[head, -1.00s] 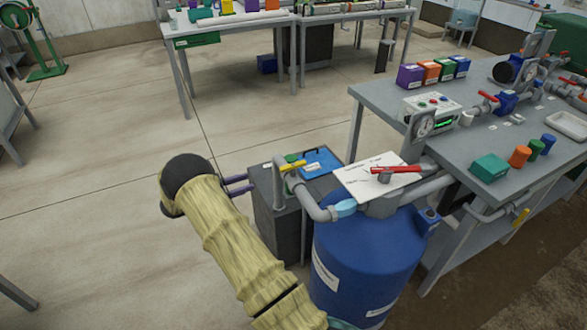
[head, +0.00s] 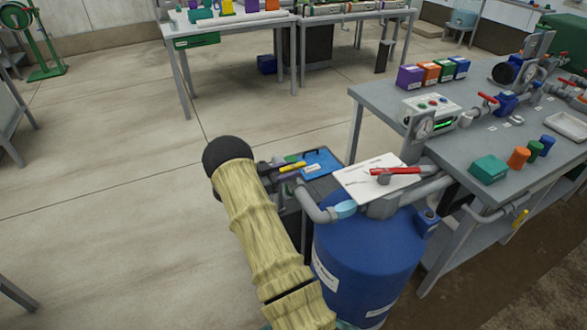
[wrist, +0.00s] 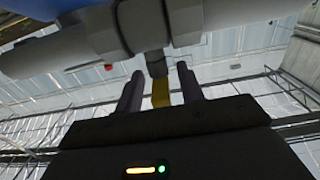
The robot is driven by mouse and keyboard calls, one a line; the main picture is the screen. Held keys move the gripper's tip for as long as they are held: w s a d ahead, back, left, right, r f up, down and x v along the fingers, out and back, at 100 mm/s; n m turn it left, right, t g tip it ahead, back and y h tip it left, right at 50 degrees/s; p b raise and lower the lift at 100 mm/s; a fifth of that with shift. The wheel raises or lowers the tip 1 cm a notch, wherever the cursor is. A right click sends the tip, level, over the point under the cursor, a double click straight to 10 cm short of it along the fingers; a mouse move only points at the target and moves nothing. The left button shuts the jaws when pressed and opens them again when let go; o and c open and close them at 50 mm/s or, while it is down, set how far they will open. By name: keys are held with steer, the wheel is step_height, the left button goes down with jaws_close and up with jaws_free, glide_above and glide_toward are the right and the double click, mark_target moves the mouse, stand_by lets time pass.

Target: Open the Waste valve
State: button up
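A yellow valve handle (head: 292,167) sits on the grey pipe at the left of the blue tank; I cannot read a label naming it Waste. In the wrist view the yellow handle (wrist: 160,94) hangs below a dark stem on the grey pipe (wrist: 145,28). My gripper (wrist: 161,76) is open, with one purple-grey finger on each side of the handle and visible gaps between. In the head view my gripper (head: 277,164) reaches the handle from the left, partly hidden by my arm. A red lever (head: 398,170) lies above a white board on the tank.
The blue tank (head: 365,262) stands right of my arm. A dark box with a blue tray (head: 320,162) is behind the pipe. The grey bench (head: 460,150) at right holds a control box, gauge and red-handled valves.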

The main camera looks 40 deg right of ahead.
steer(key=shift+x, duration=1.1)
steer(key=shift+c, duration=0.5)
jaws_close()
